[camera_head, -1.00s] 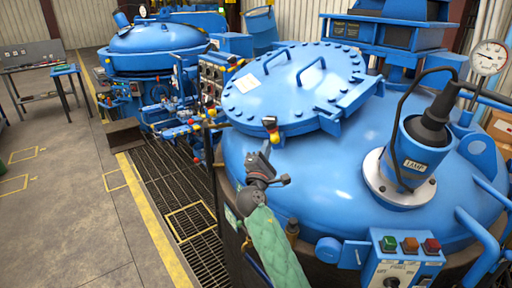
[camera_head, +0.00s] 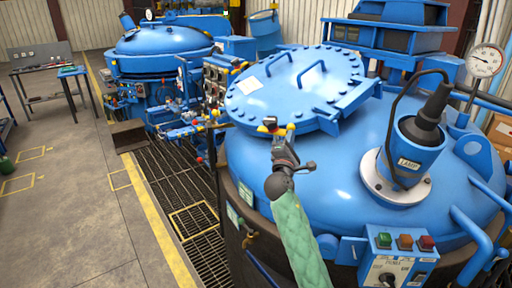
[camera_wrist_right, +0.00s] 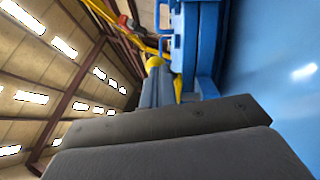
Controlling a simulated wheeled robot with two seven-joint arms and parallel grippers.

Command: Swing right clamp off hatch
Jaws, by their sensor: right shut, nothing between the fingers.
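The blue round hatch (camera_head: 290,88) is shut on the big furnace lid. A small clamp (camera_head: 270,122) with red, dark and yellow parts sits at the hatch's near edge. My right gripper (camera_head: 283,146) is just below this clamp, with its fingers shut and nothing between them. In the head view it is close to the clamp's yellow part; I cannot tell if they touch. In the right wrist view, the dark gripper fingers (camera_wrist_right: 170,122) fill the bottom, and yellow clamp parts (camera_wrist_right: 154,62) show just beyond them. My left gripper is out of view.
A lamp fitting (camera_head: 408,150) stands on the lid right of the hatch. A control box (camera_head: 392,258) with coloured buttons is at the near right. A pressure gauge (camera_head: 487,60) rises at the far right. A second blue furnace (camera_head: 160,45) stands behind left.

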